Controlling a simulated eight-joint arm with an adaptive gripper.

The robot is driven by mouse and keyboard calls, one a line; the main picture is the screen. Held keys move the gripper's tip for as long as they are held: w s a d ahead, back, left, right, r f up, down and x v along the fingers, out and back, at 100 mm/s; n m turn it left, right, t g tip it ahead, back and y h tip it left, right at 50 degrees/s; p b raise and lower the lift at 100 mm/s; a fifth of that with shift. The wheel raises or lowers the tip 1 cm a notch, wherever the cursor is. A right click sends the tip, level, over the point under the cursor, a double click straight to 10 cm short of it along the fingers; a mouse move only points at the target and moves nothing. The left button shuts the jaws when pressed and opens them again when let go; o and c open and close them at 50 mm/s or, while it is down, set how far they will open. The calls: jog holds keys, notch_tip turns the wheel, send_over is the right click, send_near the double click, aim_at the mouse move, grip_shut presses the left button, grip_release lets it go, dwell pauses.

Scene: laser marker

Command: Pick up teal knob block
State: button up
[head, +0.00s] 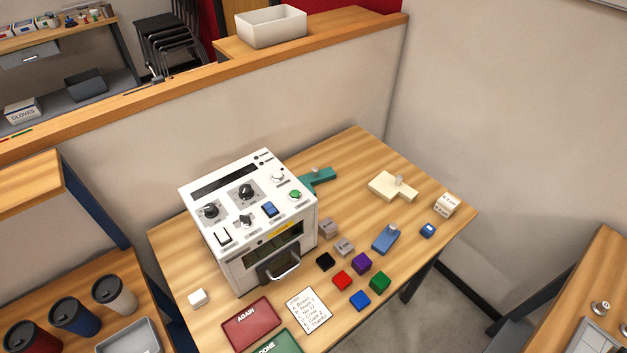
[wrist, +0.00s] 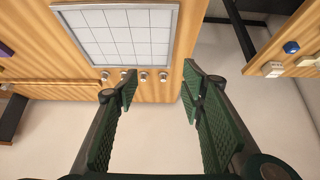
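The teal knob block (head: 319,177) lies on the wooden table behind the right side of the white machine, in the head view. It is a flat teal piece with a small grey knob, and the machine hides part of it. My gripper (wrist: 158,92) shows only in the wrist view. Its two green padded fingers are wide apart with nothing between them. It is away from the teal block, facing a table edge with a white grid panel (wrist: 125,35) and several small knobs.
The white machine (head: 250,215) stands tall on the table (head: 350,150). A cream knob block (head: 390,187) and a blue knob block (head: 385,238) lie to the right. Several coloured cubes, including a purple one (head: 361,263), lie in front. A wall (head: 270,140) runs behind.

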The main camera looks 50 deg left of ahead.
dwell(0.4)
jog(key=c, duration=0.3)
